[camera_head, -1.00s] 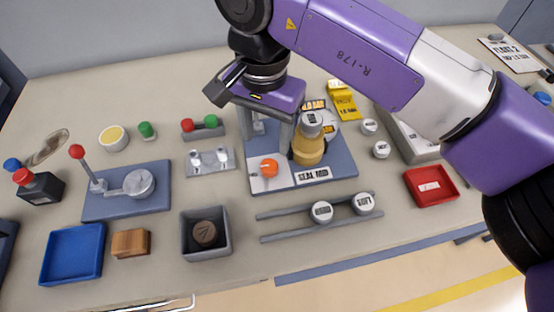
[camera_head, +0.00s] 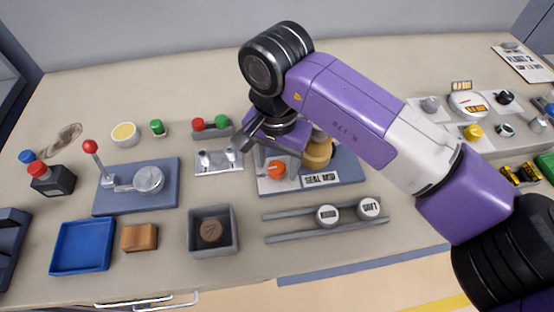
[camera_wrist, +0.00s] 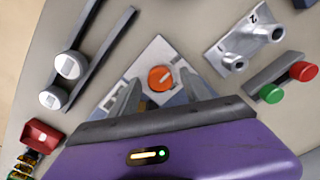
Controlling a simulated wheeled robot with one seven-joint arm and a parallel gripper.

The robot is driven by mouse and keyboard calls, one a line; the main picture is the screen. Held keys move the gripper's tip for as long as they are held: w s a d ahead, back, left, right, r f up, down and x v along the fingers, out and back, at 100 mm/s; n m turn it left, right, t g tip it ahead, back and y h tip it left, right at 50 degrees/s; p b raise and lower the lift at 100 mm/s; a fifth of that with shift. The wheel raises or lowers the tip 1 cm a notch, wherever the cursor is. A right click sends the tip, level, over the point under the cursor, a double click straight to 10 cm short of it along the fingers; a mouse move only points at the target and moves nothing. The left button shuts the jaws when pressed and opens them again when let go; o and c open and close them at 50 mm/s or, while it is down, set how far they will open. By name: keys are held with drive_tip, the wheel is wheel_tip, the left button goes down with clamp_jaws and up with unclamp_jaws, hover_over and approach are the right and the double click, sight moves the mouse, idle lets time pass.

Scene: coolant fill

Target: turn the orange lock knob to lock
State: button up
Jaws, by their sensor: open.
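The orange lock knob (camera_head: 276,168) sits on a light plate at the left of the blue-grey "SEAL MID" fixture (camera_head: 348,166). In the wrist view the knob (camera_wrist: 160,79) shows a pale pointer mark across its face. My gripper (camera_head: 278,166) is directly above the knob, pointing down, with its fingers apart. In the wrist view the open fingers (camera_wrist: 160,88) stand one on each side of the knob, with nothing gripped. Whether the fingertips touch the knob cannot be told. A tan cylinder (camera_head: 318,153) on the fixture is partly hidden behind my arm.
A silver bracket (camera_head: 218,161) and a red-and-green button block (camera_head: 212,126) stand close to the left. Two rails (camera_head: 300,234) with white-capped round parts lie in front. A grey bin (camera_head: 213,249) with a brown disc is at front left.

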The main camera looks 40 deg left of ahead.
drive_tip(key=shift+c, duration=0.3)
clamp_jaws()
drive_tip(key=shift+m, duration=0.4)
drive_tip(key=m+b, duration=0.1)
drive_tip(key=m, duration=0.2)
drive_tip(key=shift+m+b, duration=0.3)
drive_tip(key=m+b, duration=0.1)
drive_tip(key=m, duration=0.3)
drive_tip(key=shift+w+m, duration=0.1)
drive_tip(key=shift+m, duration=0.2)
drive_tip(key=m+b, duration=0.1)
drive_tip(key=m, duration=0.3)
drive_tip(key=shift+m, duration=0.3)
drive_tip(key=shift+m+b, duration=0.65)
drive_tip(key=shift+m, duration=1.55)
